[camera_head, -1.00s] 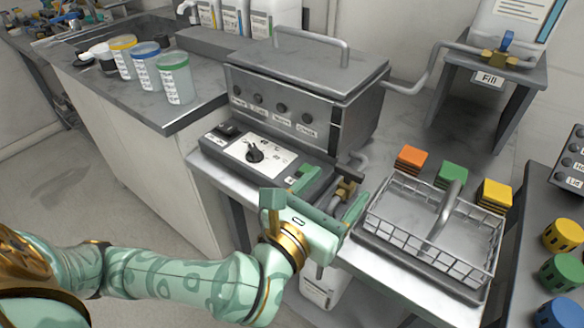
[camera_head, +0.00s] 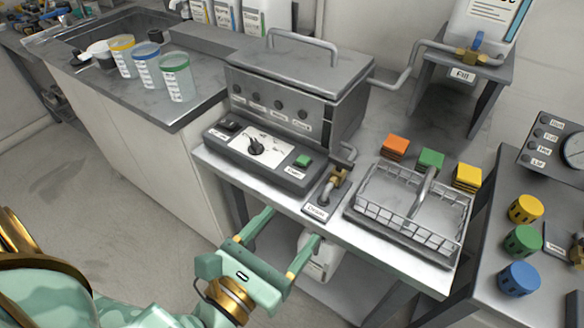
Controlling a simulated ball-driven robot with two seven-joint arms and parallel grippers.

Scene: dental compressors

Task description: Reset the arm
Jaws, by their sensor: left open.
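My left arm comes in from the lower left, mint green with gold bands. Its gripper (camera_head: 281,245) is open, with its two fingers spread apart and nothing visible between them. It is in front of the bench's front edge, below the control panel (camera_head: 258,150) with its dial and green button. The drain valve (camera_head: 332,187) is up and to the right of the gripper. A white container (camera_head: 318,262) under the bench is partly hidden behind the right finger. My right gripper does not show.
A wire basket (camera_head: 412,212) stands on the bench at right, with orange (camera_head: 396,146), green (camera_head: 431,159) and yellow (camera_head: 467,175) stacks behind it. Yellow, green and blue knobs (camera_head: 519,279) are at far right. Floor at left is clear.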

